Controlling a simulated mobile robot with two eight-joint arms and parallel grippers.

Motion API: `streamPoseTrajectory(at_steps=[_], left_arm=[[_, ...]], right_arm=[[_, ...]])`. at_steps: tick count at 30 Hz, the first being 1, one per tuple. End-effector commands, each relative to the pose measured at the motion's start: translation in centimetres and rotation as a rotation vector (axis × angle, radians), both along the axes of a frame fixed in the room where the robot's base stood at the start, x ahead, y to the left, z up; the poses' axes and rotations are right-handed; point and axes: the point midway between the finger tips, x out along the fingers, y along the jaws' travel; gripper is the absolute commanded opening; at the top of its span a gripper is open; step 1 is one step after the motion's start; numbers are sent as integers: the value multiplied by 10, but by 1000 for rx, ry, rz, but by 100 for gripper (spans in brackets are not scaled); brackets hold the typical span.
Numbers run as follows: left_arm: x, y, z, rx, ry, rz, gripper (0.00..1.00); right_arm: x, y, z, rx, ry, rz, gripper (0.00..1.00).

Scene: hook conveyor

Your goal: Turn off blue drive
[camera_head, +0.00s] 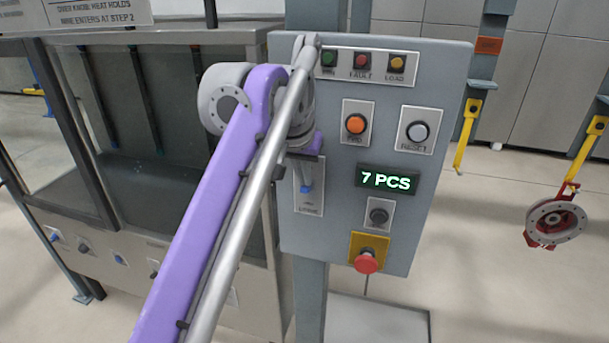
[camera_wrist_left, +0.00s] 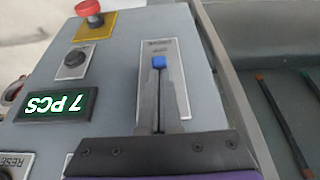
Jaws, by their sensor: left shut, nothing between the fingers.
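The blue drive switch (camera_head: 306,188) sits on a pale upright plate at the left side of the grey control panel (camera_head: 340,235). In the left wrist view, which shows the panel upside down, its blue knob (camera_wrist_left: 159,62) is near the labelled end of the plate (camera_wrist_left: 183,85). My left gripper (camera_wrist_left: 160,74) is shut and empty, with its fingertips right at the blue knob; I cannot tell whether they touch it. In the head view my left gripper (camera_head: 306,177) hides the upper part of the plate. My right gripper is not in view.
Close by on the panel are an orange button (camera_head: 355,124), a reset button (camera_head: 417,131), a "7 PCS" display (camera_head: 388,180), a dark knob (camera_head: 379,215) and a red mushroom button (camera_head: 367,262). A framed cabinet (camera_head: 150,250) stands at left. A red wheel part (camera_head: 556,222) hangs at right.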

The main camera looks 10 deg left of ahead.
Motion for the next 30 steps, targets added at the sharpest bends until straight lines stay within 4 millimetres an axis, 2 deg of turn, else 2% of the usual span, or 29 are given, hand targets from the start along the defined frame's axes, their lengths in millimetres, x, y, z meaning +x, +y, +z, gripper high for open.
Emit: streamPoseTrajectory(at_steps=[17, 30], left_arm=[[-9, 0, -9, -5, -156, 0, 0], [-23, 1, -27, -17, -524, -1, 0]], right_arm=[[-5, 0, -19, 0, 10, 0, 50], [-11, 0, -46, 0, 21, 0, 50]])
